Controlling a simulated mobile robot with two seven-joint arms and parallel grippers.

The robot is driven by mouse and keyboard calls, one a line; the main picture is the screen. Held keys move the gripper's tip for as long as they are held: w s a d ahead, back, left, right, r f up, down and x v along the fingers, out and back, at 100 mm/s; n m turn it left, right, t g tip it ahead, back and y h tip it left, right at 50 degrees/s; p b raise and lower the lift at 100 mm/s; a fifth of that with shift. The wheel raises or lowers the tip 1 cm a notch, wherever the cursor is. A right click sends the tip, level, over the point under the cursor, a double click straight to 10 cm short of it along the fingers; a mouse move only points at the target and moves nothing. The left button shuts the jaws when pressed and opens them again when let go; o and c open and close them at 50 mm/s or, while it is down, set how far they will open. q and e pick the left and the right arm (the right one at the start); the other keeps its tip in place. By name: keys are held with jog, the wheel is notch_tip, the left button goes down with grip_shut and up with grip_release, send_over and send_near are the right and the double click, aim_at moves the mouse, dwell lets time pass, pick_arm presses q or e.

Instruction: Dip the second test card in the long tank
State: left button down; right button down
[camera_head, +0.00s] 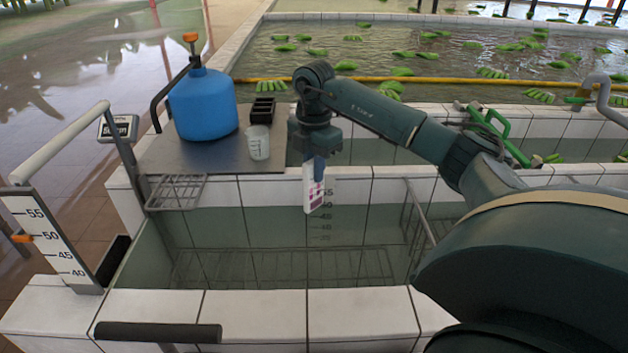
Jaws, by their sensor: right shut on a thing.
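My right gripper (315,166) comes in from the right and points down over the near tiled tank. It is shut on a white test card (314,192) with pink and purple marks. The card hangs upright below the fingers, over the back side of the tank. Its lower end looks close to the water, but I cannot tell whether it touches. The near tank (257,303) has white tile rims, greenish water and a wire rack at the bottom. A dark level scale shows on its back wall. My left gripper is out of view.
A metal shelf (205,158) at the back left holds a blue jug (203,105), a clear beaker (258,143) and a black tray (262,110). A wire basket (176,191) hangs off it. A numbered gauge (48,240) stands left. Green bananas float in the pool behind.

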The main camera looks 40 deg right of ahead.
notch_tip(320, 180, up, 6)
jog(key=shift+f, duration=0.1)
jog(key=shift+s+a+f, duration=0.1)
dwell(1.7)
